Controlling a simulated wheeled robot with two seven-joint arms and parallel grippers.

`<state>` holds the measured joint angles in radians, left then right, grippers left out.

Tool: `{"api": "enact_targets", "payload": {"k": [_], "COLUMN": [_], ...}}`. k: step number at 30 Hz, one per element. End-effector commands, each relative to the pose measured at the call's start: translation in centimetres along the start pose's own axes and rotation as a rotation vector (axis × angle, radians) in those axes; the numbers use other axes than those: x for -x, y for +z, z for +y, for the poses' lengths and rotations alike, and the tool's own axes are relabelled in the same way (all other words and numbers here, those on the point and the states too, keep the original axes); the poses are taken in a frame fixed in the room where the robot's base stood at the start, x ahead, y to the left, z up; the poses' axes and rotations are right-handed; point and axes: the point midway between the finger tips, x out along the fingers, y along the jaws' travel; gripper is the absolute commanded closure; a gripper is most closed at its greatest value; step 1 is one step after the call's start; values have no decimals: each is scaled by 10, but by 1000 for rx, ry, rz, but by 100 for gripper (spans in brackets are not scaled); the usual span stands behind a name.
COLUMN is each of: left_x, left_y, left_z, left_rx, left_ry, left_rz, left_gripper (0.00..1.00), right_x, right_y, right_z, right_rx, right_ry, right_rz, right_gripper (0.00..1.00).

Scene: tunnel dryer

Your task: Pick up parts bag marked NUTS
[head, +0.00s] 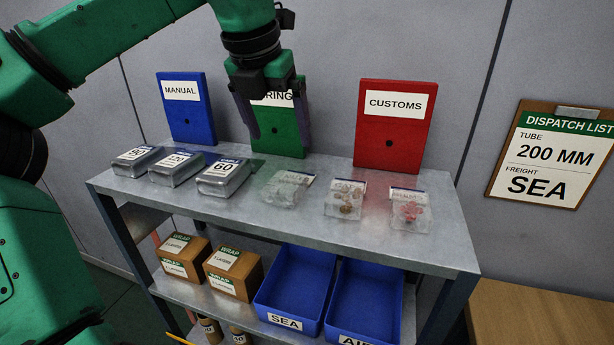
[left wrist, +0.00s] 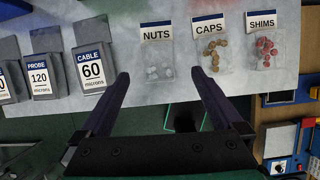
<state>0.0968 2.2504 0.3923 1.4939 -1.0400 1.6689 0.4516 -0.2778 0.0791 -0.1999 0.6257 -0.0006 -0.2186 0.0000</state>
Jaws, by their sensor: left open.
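The NUTS parts bag (head: 286,189) is a clear bag with grey contents and a white label. It lies flat on the grey top shelf. In the left wrist view the NUTS bag (left wrist: 158,68) lies just beyond and between my fingertips. My left gripper (head: 277,135) is open and empty. It hangs over the shelf, fingers pointing down, above and apart from the bag. The left wrist view also shows its two spread fingers (left wrist: 160,76). The CAPS bag (head: 344,199) and the SHIMS bag (head: 409,211) lie to the right of NUTS. My right gripper is not in view.
Grey packs, including the CABLE 60 pack (head: 223,178), lie left of the bags. Blue MANUAL (head: 187,112), green (head: 275,140) and red CUSTOMS (head: 388,140) panels stand behind. Blue bins (head: 293,285) and WRAP boxes (head: 233,268) are below. A dispatch board (head: 550,155) hangs at right.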

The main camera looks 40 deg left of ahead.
Motion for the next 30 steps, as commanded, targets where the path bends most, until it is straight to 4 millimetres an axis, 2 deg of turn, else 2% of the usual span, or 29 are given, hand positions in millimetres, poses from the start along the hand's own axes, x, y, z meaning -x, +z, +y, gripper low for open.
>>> {"api": "enact_targets", "payload": {"k": [6, 9, 11, 14, 16, 18, 21, 26, 27, 29, 30], "left_x": [-54, -72, -79, -92, -104, -119, -131, -133, -133, -132, -132], "left_y": [0, 0, 1, 2, 2, 2, 2, 1, 1, 1, 1], "left_z": [-1, -1, -1, -1, -1, -1, -1, -1, -1, -1, -1], "left_rx": [-2, -2, -1, -3, -2, -1, 0, 1, 1, 1, 1], "left_ry": [-5, -4, -4, -4, -5, -3, -4, -3, -3, -3, -2], "left_rz": [5, 4, 2, 5, 8, 5, 2, -1, -1, -1, -1], "left_gripper": [0, 0, 0, 0, 0, 0, 0, 0, 8, 31, 46], "right_x": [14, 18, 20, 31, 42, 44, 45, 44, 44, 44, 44], "right_y": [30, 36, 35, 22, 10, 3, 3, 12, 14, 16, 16], "right_z": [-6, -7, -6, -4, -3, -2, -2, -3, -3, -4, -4], "right_rx": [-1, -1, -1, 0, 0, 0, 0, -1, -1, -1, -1], "right_ry": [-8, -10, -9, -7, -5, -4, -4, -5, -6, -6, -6], "right_rz": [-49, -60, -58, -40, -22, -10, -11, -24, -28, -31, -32], "right_gripper": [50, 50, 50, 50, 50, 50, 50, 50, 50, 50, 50]}}
